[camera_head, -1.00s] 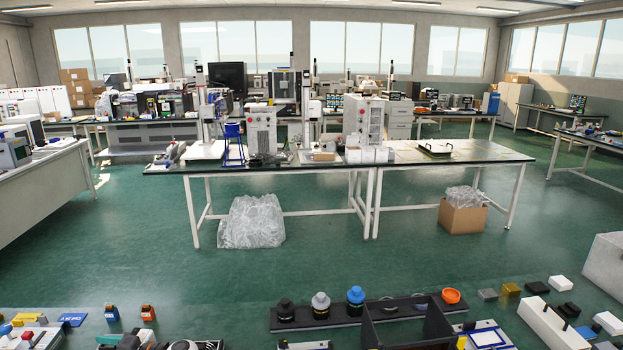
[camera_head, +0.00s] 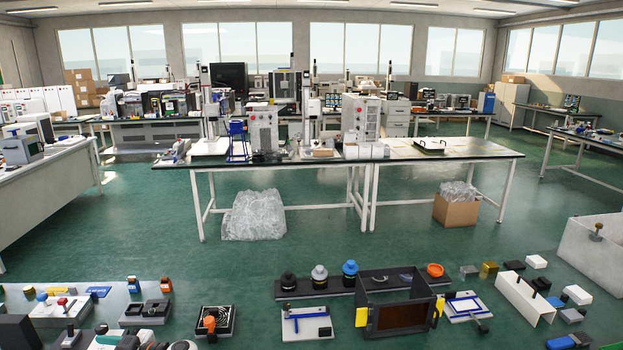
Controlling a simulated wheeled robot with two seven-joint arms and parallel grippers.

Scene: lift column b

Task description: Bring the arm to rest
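Neither of my grippers is clearly in view, and I see no arm reaching in from the left or the right. Their open or shut state is hidden. A partly cut-off dark and white item (camera_head: 120,343) shows at the bottom left edge, and I cannot tell what it is.
Small parts crowd the near area: a black rack (camera_head: 320,287) with capped pieces, a dark open box (camera_head: 400,312) with yellow sides, a white block (camera_head: 525,297) and a grey bin (camera_head: 592,252). Green floor is open before the far workbench (camera_head: 455,150), with bagged items underneath.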

